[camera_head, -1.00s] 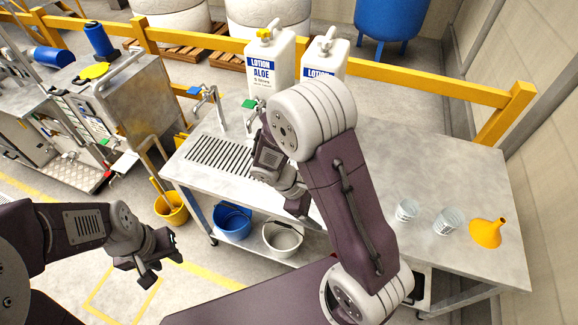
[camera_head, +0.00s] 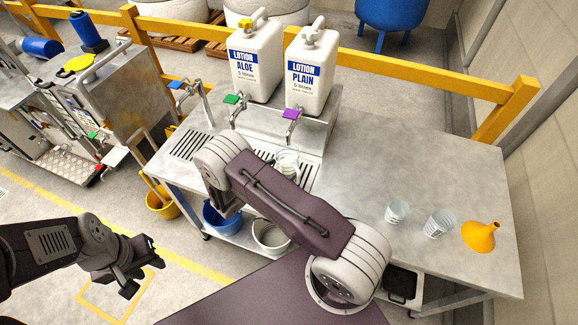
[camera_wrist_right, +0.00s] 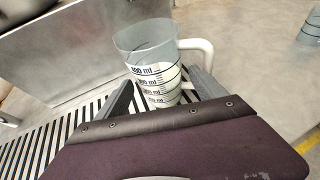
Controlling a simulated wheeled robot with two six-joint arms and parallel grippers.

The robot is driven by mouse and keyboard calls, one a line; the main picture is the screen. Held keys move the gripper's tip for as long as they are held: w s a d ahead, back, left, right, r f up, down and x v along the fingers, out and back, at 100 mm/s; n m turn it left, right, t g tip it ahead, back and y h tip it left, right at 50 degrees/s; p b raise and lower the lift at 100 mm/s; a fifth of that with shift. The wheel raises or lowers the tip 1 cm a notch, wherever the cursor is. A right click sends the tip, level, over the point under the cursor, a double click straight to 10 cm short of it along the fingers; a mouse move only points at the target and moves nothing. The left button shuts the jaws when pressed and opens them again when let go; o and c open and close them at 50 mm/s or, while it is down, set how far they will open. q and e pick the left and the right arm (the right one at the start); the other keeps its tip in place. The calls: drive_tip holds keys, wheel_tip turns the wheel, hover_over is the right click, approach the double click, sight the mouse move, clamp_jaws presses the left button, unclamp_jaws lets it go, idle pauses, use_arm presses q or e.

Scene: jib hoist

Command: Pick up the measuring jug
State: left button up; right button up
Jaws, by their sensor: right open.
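The measuring jug (camera_wrist_right: 150,62) is clear, with dark ml marks, a white handle and a whitish lower part. In the right wrist view it stands upright on the slatted drip grate, between the fingers of my right gripper (camera_wrist_right: 162,84). The fingers are apart, one on each side of its lower half; contact cannot be told. In the head view the jug (camera_head: 288,158) shows partly behind my right arm, near the tap with the purple handle. The right gripper's fingers are hidden there. My left gripper (camera_head: 141,269) is open and empty over the floor, far left of the jug.
Two clear cups (camera_head: 396,212) (camera_head: 438,224) and an orange funnel (camera_head: 480,236) stand on the bench's right. The bench middle-right (camera_head: 400,160) is clear.

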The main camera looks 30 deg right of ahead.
sight(293, 156)
drive_tip(key=p+x, duration=0.1)
drive_tip(key=x, duration=0.3)
drive_tip(key=shift+w+d+f, duration=0.2)
drive_tip(key=shift+f, duration=0.1)
drive_tip(key=c, duration=1.7)
drive_tip(key=shift+r, duration=0.15)
drive_tip(key=shift+r+b, duration=0.4)
drive_tip(key=shift+r, duration=1.2)
drive_tip(key=s+a+b, duration=0.1)
drive_tip(key=s+a, duration=0.1)
drive_tip(key=a, duration=0.3)
drive_tip(key=s+a+b, duration=0.1)
drive_tip(key=s+a, duration=0.1)
drive_tip(key=a, duration=0.4)
drive_tip(key=s+a+b, duration=0.1)
drive_tip(key=s+a, duration=0.2)
drive_tip(key=a, duration=0.2)
drive_tip(key=shift+a+b, duration=0.3)
drive_tip(key=shift+a, duration=0.05)
